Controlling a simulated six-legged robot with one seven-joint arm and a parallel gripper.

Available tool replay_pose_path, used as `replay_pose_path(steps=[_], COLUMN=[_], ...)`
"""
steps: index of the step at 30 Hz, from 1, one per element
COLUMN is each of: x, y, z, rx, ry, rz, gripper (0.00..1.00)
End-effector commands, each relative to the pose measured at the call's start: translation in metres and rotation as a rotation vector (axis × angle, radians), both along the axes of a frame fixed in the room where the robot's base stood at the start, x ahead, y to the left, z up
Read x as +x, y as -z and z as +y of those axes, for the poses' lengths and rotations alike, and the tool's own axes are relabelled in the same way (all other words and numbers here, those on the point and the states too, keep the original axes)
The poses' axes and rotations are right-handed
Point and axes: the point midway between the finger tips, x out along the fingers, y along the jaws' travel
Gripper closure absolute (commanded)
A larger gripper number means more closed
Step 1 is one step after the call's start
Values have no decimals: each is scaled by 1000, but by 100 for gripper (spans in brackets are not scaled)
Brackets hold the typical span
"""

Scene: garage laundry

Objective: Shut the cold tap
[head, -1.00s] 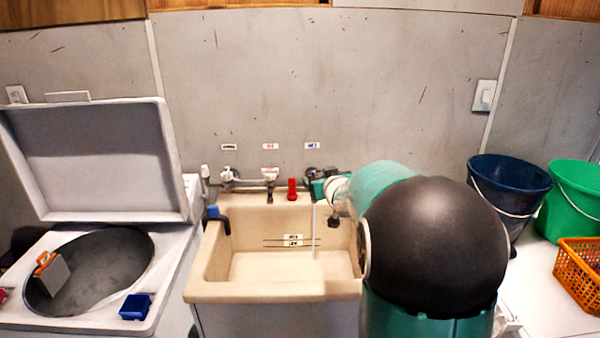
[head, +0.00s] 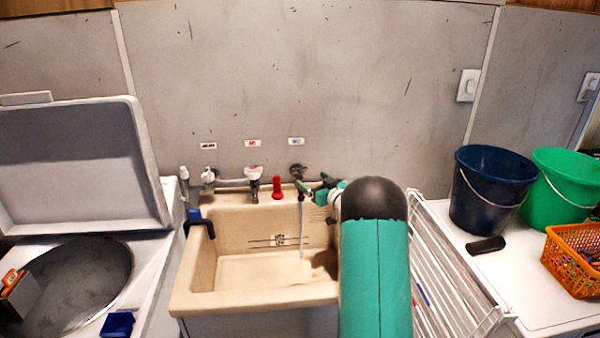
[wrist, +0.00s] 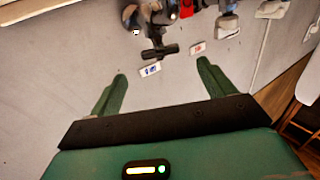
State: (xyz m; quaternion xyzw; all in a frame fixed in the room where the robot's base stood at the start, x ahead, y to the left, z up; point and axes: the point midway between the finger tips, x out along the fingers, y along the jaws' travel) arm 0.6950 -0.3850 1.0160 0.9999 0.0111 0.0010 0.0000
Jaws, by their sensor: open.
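The cold tap (head: 297,170) is on the wall under the blue label (head: 296,141), at the right end of the tap row. A thin pale stream (head: 302,228), apparently water, runs below it into the beige sink (head: 190,298). My gripper (head: 314,186) is close to the tap, partly hidden by my arm. In the wrist view, my gripper (wrist: 162,70) is open and empty. The tap's dark lever (wrist: 160,51) shows just beyond the fingertips, roughly between them sideways. Contact is not visible.
The hot tap (head: 253,176) and a red object (head: 277,188) are left of the cold tap. A white drying rack (head: 450,275) stands right of the sink, near my arm. Blue (head: 490,195) and green (head: 560,190) buckets and an orange basket (head: 572,262) are farther right.

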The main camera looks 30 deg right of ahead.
Motion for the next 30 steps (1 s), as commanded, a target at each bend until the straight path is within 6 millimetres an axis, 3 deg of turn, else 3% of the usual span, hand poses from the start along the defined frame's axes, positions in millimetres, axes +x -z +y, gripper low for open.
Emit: replay_pose_path(steps=[6,12,24,30], x=[46,75,85,85], y=[2,1,0,0], z=[2,2,3,3], rx=[-1,-1,0,0], ry=[-2,0,0,0], rz=[1,2,1,1], gripper=[18,18,18,57])
